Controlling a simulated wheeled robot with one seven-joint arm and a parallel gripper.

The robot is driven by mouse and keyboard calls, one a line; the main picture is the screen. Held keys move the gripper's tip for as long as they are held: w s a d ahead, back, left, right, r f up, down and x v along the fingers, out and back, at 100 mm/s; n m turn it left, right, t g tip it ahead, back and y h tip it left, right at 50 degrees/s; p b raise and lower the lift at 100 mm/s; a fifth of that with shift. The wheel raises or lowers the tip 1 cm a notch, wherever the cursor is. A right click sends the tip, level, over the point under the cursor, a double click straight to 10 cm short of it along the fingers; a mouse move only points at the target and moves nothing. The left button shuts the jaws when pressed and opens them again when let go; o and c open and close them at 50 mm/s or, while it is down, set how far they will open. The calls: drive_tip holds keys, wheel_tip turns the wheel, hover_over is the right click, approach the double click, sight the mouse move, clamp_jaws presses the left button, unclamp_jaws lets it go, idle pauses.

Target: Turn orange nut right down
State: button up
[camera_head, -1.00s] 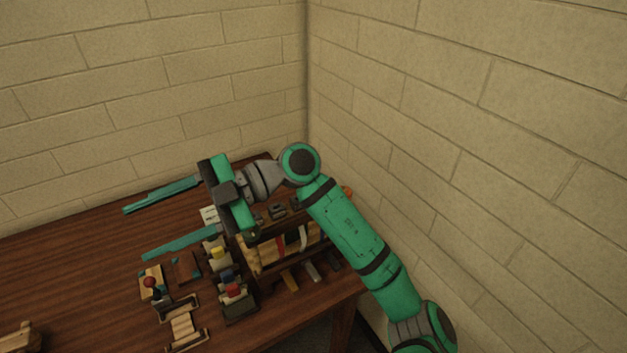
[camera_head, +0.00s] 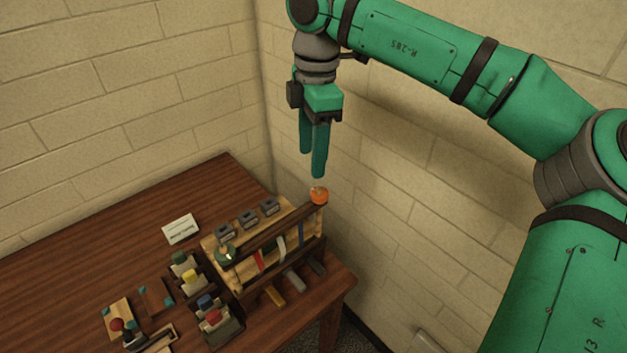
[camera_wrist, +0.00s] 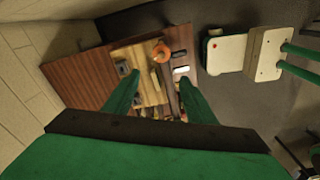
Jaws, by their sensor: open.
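The orange nut (camera_head: 319,195) sits at the right end of a wooden rack (camera_head: 284,232) on the table, at the end of its dark top bar. In the wrist view the orange nut (camera_wrist: 161,52) shows as a ring beyond the fingertips, around a small centre that I cannot make out. My gripper (camera_head: 314,172) points downward just above the nut, with its green fingers apart and nothing between them. In the wrist view my gripper (camera_wrist: 160,78) has a finger on each side, and the nut lies between and ahead of them. A small gap seems to separate the fingertips from the nut.
A white card (camera_head: 181,229) lies behind. The table's (camera_head: 120,235) back left is clear; the wall is close right.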

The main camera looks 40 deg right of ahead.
sight(319, 189)
drive_tip(key=shift+m+h, duration=0.3)
drive_tip(key=f, duration=0.3)
drive_tip(key=d+f, duration=0.1)
drive_tip(key=f, duration=0.5)
drive_tip(key=shift+s+d+f, duration=0.1)
drive_tip(key=shift+s+d, duration=0.2)
drive_tip(key=shift+d, duration=0.1)
drive_tip(key=shift+a+f, duration=0.1)
drive_tip(key=shift+f, duration=0.35)
drive_tip(key=shift+w, duration=0.1)
